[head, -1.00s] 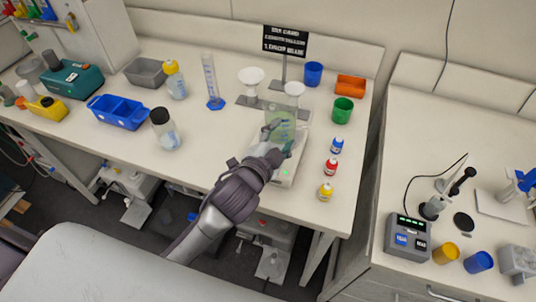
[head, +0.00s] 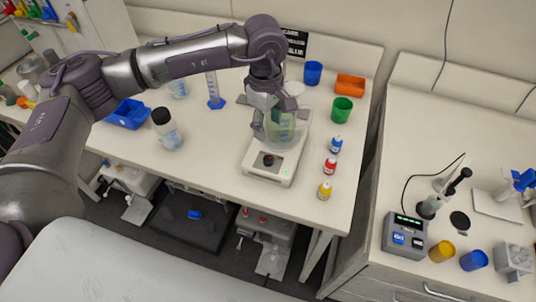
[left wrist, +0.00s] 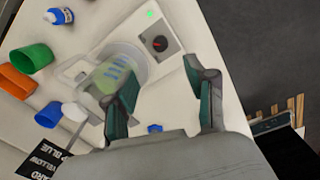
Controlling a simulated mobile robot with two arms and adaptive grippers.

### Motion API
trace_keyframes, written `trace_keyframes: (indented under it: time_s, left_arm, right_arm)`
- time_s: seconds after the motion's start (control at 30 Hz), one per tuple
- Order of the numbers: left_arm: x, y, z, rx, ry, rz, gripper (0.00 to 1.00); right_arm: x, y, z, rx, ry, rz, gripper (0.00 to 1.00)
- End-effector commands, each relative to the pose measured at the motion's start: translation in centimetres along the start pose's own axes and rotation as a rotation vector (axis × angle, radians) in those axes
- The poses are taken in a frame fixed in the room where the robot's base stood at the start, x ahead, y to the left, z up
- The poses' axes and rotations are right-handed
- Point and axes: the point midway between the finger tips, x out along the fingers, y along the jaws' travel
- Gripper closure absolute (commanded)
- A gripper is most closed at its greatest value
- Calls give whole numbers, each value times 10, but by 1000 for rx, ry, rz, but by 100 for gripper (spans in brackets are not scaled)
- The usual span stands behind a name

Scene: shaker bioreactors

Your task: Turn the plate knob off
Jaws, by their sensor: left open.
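The white plate (head: 258,174) stands near the front edge of the bench. Its dark round knob (head: 268,160) is on the front panel, beside a lit green light (head: 285,172). In the left wrist view the knob (left wrist: 160,43) shows a red mark. A glass beaker (head: 284,133) with greenish liquid stands on the plate's rear part. My left gripper (head: 272,118) points down at the beaker, behind the knob in the head view. In the left wrist view the gripper (left wrist: 164,77) is open, its fingers apart, with nothing seen held between them. My right gripper is not in view.
Small blue (head: 336,145), red (head: 330,167) and yellow (head: 325,190) bottles stand right of the plate. A bottle (head: 166,129) stands left. The bench between it and the plate is clear.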

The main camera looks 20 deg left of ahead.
Motion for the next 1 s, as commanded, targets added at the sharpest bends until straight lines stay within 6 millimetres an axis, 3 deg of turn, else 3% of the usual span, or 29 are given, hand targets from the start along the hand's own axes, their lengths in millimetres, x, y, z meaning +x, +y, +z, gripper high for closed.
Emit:
trace_keyframes:
  time_s: [0.17, 0.7, 1.0]
  left_arm:
    - [13, -1, -4, 0, 16, -7, 44]
    - [117, -1, -3, -1, 11, -7, 44]
    - [136, -1, -4, 0, 11, -2, 44]
  right_arm:
    - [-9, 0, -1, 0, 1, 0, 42]
    - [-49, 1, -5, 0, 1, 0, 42]
    - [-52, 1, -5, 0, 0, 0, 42]
